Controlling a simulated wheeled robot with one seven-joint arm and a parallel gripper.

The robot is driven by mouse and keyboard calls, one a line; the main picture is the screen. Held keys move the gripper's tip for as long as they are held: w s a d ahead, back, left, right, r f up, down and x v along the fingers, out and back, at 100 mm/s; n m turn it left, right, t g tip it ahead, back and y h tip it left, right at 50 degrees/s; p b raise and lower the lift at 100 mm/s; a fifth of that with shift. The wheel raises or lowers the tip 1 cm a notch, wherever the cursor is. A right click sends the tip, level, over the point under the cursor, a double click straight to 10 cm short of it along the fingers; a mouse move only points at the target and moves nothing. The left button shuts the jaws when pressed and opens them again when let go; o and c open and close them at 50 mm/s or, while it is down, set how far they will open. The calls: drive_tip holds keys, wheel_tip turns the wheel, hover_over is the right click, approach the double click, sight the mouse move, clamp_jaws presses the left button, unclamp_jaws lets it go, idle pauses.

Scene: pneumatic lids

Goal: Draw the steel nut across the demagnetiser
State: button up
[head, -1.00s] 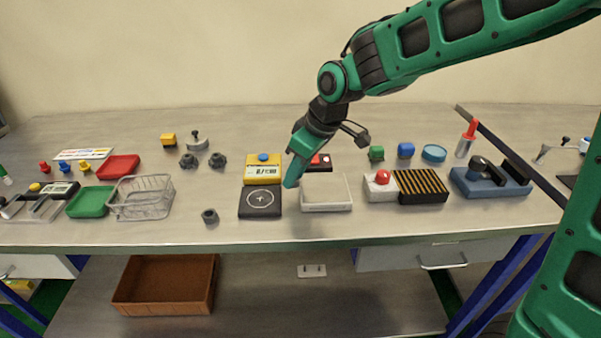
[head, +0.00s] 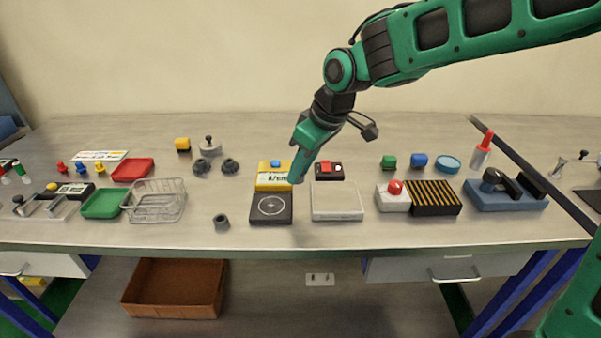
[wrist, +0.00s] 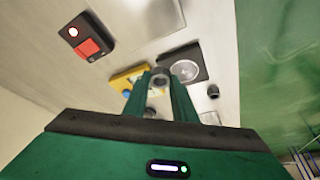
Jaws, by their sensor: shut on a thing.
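My gripper (head: 297,179) points down above the bench, beside the yellow display unit and left of a pale flat plate (head: 338,201). In the wrist view my gripper (wrist: 160,82) is shut on a dark grey ring-like piece, the steel nut (wrist: 160,75), held between the fingertips. The fingers hide the nut in the head view. Which device is the demagnetiser is not certain; the pale plate, with a black box carrying a red switch (head: 329,170) behind it, is one candidate. The black-and-yellow striped block (head: 434,197) with a red button on a white box (head: 394,195) is another.
A yellow display unit (head: 273,183) with a black circle-marked plate (head: 271,208) stands left of the pale plate. A loose grey piece (head: 222,222) and wire basket (head: 156,200) lie further left. A blue fixture (head: 505,196) stands right. The bench front is mostly clear.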

drive_tip(key=shift+r, duration=1.15)
drive_tip(key=shift+s, duration=0.1)
